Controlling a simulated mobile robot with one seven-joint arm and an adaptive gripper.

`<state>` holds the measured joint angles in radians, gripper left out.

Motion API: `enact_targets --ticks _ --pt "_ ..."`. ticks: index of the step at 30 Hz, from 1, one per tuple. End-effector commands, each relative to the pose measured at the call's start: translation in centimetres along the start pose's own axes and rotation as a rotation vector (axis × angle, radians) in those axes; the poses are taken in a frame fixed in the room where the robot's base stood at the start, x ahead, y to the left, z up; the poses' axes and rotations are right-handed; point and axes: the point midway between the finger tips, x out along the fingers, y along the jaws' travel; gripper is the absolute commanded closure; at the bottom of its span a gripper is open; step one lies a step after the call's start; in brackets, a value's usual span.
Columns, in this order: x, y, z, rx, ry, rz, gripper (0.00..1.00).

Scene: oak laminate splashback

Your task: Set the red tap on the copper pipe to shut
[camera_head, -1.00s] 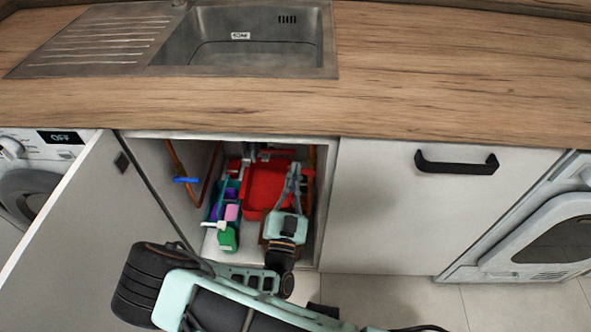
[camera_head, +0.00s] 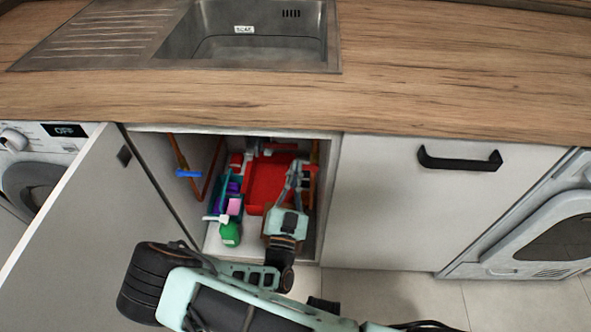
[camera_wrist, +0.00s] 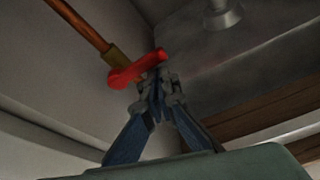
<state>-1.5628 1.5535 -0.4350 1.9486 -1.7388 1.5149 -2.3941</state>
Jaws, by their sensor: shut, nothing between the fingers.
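The red tap (camera_wrist: 137,69) shows in the wrist view as a lever on a brass fitting (camera_wrist: 117,55) at the end of the copper pipe (camera_wrist: 82,25). The lever lies across the pipe's line in that picture. My gripper (camera_wrist: 159,82) is shut and empty, its fingertips right at the lever's right end. I cannot tell whether they touch it. In the head view my gripper (camera_head: 297,165) reaches into the open cabinet at its right side. A copper pipe (camera_head: 315,152) shows there, but the red tap is not clear in that view.
A blue tap (camera_head: 188,174) sits on another copper pipe at the cabinet's left. A red tub (camera_head: 266,180), a caddy (camera_head: 214,200) and a green spray bottle (camera_head: 230,234) stand inside. The open door (camera_head: 85,225) is on the left, the worktop (camera_head: 440,90) above.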

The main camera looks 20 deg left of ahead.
Motion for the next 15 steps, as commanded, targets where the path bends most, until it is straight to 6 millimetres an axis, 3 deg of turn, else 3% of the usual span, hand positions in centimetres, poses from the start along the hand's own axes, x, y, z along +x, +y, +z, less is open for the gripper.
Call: enact_targets --ticks 5,15 --pt "-1.2 -0.1 0.1 0.0 -0.003 -0.002 1.0" --pt "-8.1 0.0 0.1 0.0 -0.003 -0.002 1.0"
